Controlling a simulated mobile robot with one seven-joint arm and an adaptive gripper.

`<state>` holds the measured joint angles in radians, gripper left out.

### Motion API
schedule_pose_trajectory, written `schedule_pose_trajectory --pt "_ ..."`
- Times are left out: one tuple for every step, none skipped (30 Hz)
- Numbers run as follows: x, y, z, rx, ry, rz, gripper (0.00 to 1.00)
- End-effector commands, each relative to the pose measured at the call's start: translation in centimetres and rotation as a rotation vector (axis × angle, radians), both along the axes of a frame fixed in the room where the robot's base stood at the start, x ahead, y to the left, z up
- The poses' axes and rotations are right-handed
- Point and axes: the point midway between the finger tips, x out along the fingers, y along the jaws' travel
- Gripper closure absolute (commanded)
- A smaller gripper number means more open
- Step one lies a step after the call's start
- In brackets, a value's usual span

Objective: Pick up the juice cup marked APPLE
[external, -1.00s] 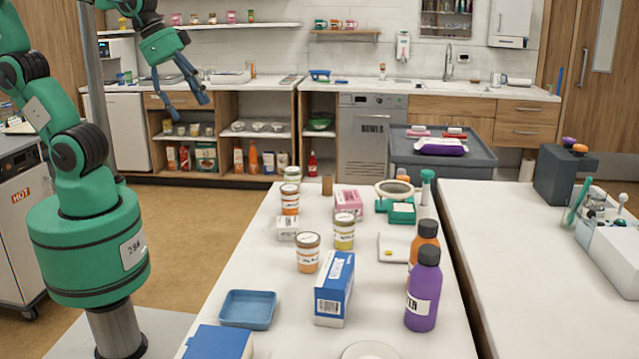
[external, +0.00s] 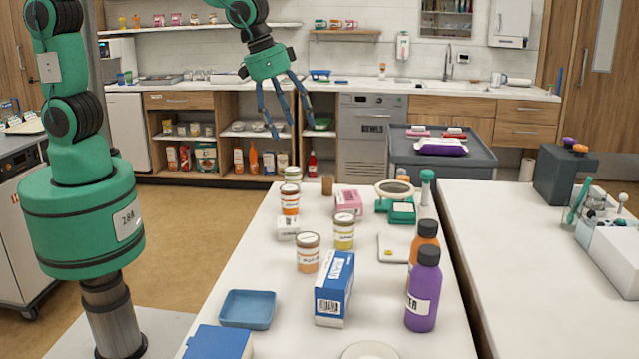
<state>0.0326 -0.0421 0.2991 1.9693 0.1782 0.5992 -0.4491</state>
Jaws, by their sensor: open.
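Several small white-lidded cups with labels stand on the white table. One with an orange band (external: 290,200) stands at the back left, with another lidded cup (external: 292,175) behind it. A yellow one (external: 344,231) and a pale orange one (external: 307,252) stand nearer. Their label text is too small to read, so I cannot tell which is marked APPLE. My gripper (external: 287,132) is open and empty, its fingers pointing down, in the air above and beyond the table's far left end. It touches no cup.
A white box (external: 288,228) and a pink box (external: 348,201) stand close to the cups. A blue-white box (external: 334,289), blue tray (external: 247,309), purple bottle (external: 423,290) and orange bottle (external: 424,244) are nearer. A brown cup (external: 327,185) stands at the back.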

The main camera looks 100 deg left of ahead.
Motion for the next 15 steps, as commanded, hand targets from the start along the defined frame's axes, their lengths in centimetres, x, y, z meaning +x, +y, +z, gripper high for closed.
schedule_pose_trajectory --pt "1.1 -0.1 -0.7 -0.001 0.01 0.008 0.29" --pt "1.7 -0.1 -1.2 -0.001 0.014 0.014 0.29" --pt "2.5 -0.2 -1.8 -0.003 0.018 0.022 0.29" --pt "3.1 -0.2 -2.4 -0.004 0.021 0.026 0.29" --pt "3.7 -0.3 -3.0 -0.004 0.024 0.032 0.29" --pt "4.5 -0.3 -3.8 -0.005 0.029 0.039 0.29" --pt "5.0 -0.4 -4.4 -0.005 0.032 0.044 0.29" --pt "5.5 -0.4 -5.0 -0.007 0.035 0.051 0.29" --pt "6.2 -0.5 -5.9 -0.008 0.04 0.057 0.29" --pt "6.7 -0.5 -6.5 -0.009 0.042 0.063 0.29" --pt "7.1 -0.6 -7.1 -0.01 0.045 0.068 0.29" --pt "7.7 -0.6 -7.9 -0.01 0.048 0.073 0.29" --pt "8.1 -0.7 -8.6 -0.011 0.051 0.077 0.29" --pt "8.4 -0.7 -9.1 -0.013 0.053 0.082 0.29" --pt "8.9 -0.8 -9.9 -0.014 0.057 0.088 0.29"
